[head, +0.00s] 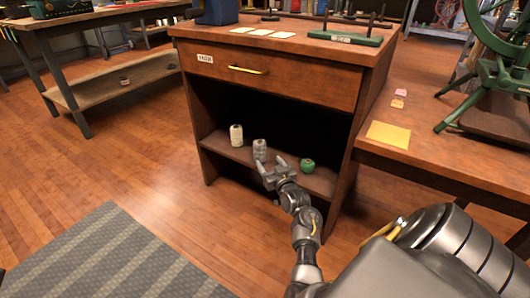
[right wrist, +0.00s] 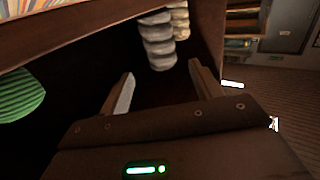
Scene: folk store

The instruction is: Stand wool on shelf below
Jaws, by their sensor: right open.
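The grey wool (head: 260,150) stands upright on the low shelf (head: 222,145) of the wooden cabinet. A cream wool (head: 236,135) stands to its left and a round green wool (head: 308,165) sits to its right. My right gripper (head: 272,164) is open and empty, just in front of the grey wool. In the right wrist view the grey wool (right wrist: 158,45) is beyond the open fingertips (right wrist: 160,76), apart from them. The cream wool (right wrist: 180,18) shows behind it, and part of the green wool (right wrist: 20,95) is at the left edge. My left gripper is out of view.
The cabinet's drawer (head: 262,74) is closed above the open shelf space. Pale cards (head: 256,32) and a green rack (head: 345,38) are on its top. A side table (head: 450,165) with a yellow sheet (head: 388,134) adjoins at right.

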